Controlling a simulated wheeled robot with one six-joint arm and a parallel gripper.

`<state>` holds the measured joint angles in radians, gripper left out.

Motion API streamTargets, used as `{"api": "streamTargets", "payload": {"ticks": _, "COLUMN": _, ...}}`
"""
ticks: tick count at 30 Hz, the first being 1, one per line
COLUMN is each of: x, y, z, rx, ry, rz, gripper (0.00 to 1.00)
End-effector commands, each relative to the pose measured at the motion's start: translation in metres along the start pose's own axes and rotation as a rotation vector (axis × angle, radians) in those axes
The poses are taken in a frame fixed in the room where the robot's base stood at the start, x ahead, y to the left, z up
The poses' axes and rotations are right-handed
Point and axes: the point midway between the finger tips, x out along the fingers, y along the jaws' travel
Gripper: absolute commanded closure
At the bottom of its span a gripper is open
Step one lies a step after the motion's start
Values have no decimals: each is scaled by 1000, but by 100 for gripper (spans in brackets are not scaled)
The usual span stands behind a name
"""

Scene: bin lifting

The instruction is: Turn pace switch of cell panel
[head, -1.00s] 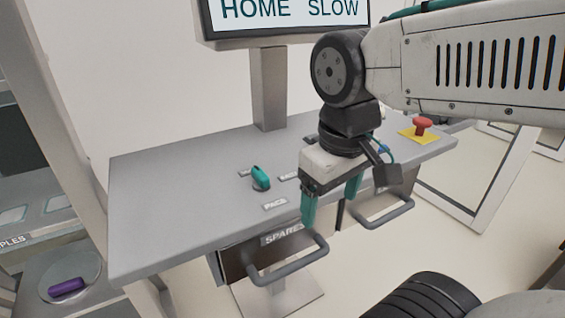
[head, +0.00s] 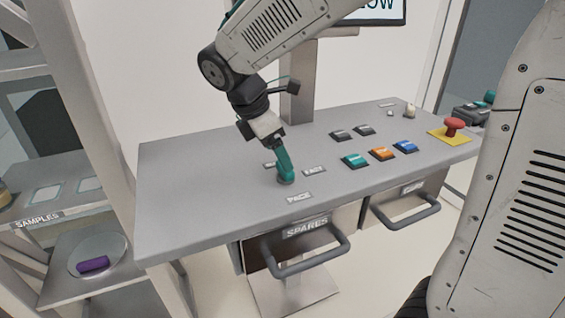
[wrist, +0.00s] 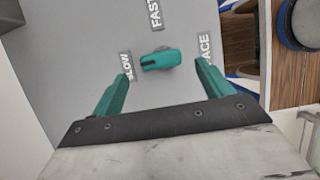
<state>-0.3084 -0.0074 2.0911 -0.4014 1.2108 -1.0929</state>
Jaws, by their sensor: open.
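The pace switch is a teal knob (wrist: 161,60) with a dark mark, on the grey panel top (head: 205,190). In the wrist view its marked end points left, towards the SLOW label (wrist: 126,66). The FAST label (wrist: 155,14) is above it and the PACE label (wrist: 204,48) to its right. My gripper (wrist: 165,78) is open, its teal fingers either side of the knob with gaps showing. In the head view my gripper (head: 285,170) points down over the knob and mostly hides it. I cannot tell whether the fingertips are down to knob height.
Teal, orange and blue buttons (head: 381,153) and a red emergency button (head: 453,126) are to the right on the panel. A display (head: 378,10) is partly behind my arm. Drawer handles (head: 305,262) stick out in front. A purple item (head: 93,264) lies on a dish at left.

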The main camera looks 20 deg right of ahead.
Motion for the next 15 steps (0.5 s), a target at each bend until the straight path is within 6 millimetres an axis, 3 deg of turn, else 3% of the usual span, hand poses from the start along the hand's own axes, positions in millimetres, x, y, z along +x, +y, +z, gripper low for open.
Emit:
{"api": "streamTargets", "payload": {"ticks": 6, "x": 33, "y": -1, "z": 0, "rx": 1, "ry": 0, "rz": -3, "gripper": 22}}
{"api": "streamTargets", "payload": {"ticks": 15, "x": 44, "y": -1, "z": 0, "rx": 2, "ry": 1, "rz": -1, "gripper": 22}}
